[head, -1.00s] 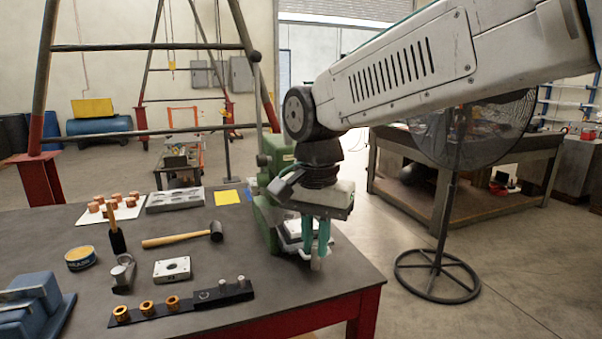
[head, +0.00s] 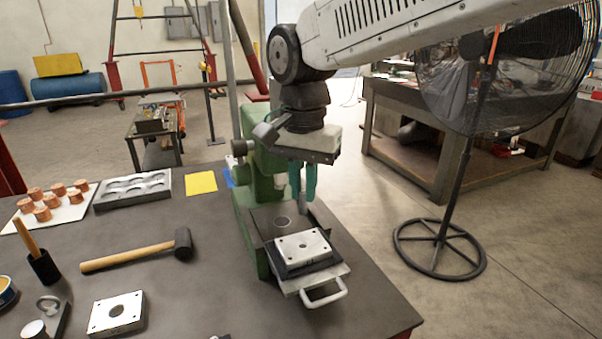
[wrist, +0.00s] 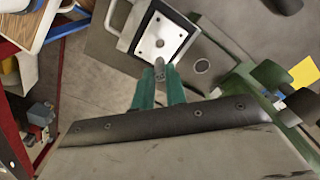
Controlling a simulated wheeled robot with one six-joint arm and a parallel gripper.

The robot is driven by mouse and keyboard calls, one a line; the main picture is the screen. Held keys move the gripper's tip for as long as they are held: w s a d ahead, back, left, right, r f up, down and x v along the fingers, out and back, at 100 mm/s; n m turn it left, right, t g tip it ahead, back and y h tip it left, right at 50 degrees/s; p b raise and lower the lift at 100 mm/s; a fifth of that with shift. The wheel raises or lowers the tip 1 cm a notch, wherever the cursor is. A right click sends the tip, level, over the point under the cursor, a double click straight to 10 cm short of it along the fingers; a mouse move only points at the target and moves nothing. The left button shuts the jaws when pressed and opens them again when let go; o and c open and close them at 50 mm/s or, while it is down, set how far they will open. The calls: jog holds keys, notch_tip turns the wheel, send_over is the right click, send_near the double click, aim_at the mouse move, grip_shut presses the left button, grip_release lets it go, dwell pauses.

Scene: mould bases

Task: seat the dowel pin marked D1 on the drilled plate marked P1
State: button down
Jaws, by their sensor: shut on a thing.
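My gripper (head: 304,197), with teal fingers, is shut on a slim grey dowel pin (wrist: 159,68), held upright; its mark cannot be read. In the head view the gripper hangs above and behind a drilled plate (head: 318,244), light grey with a central hole and small corner holes. This plate sits in a dark frame on the handled tray of the green press; it also shows in the wrist view (wrist: 151,26), beyond the pin tip. The pin is apart from it. A similar plate (head: 117,318) lies on the table at lower left. I cannot read P1 on either.
The green press (head: 252,190) stands close left of my gripper, and its tray handle (head: 325,299) juts toward the front. A mallet (head: 130,254), copper pieces (head: 42,214) and a grey mould block (head: 130,192) lie left.

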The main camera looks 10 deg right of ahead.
aim_at(303, 214)
jog(key=shift+f, duration=3)
jog(key=shift+s+f, duration=0.1)
jog(key=shift+f, duration=0.7)
jog(key=c, duration=1.3)
grip_release()
jog(key=shift+c, duration=0.2)
